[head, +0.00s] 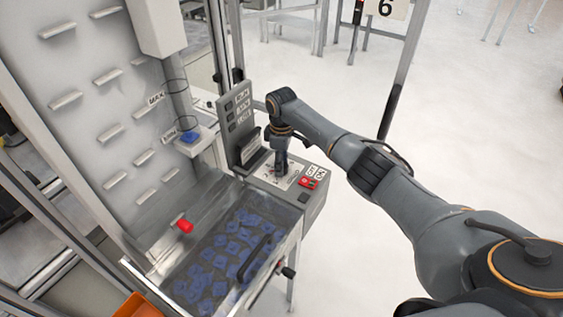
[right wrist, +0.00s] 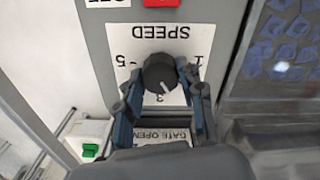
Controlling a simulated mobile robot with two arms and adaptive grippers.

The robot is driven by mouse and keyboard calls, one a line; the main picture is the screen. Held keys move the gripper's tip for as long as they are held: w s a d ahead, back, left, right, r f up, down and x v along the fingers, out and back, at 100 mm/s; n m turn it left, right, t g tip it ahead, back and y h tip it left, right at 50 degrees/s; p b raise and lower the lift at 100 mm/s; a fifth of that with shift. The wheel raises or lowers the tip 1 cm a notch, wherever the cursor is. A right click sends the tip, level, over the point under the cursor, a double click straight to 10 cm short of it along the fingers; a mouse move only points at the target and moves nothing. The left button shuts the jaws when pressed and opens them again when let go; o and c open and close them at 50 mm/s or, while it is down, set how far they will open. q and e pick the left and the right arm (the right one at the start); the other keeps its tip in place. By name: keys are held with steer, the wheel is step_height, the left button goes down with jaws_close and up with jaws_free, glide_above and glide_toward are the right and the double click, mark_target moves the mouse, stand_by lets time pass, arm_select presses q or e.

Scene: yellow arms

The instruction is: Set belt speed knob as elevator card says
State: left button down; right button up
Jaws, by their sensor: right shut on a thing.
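The black belt speed knob (right wrist: 159,72) sits on a white SPEED plate (right wrist: 125,42), which appears upside down in the right wrist view. The numbers 5, 3 and 1 show around it. The knob's white mark points down and slightly right, near the 3, toward the 1 side. My right gripper (head: 281,167) reaches down onto the control box (head: 306,204). Its fingers (right wrist: 157,80) are shut on the knob from both sides. In the head view the gripper hides the knob. I cannot pick out a readable elevator card. My left gripper is not in view.
A red switch (head: 307,183) sits beside the speed plate. A grey panel (head: 236,123) with small labels stands behind the box. The hopper (head: 297,235) holds many blue parts at left. A cleated elevator belt (head: 85,120) rises behind it. Open floor lies right.

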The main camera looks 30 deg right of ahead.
steer(key=shift+n, duration=2)
steer(key=o, duration=1.2)
steer(key=shift+c, duration=0.2)
steer(key=shift+r, duration=0.1)
step_height(320, 180, up, 12)
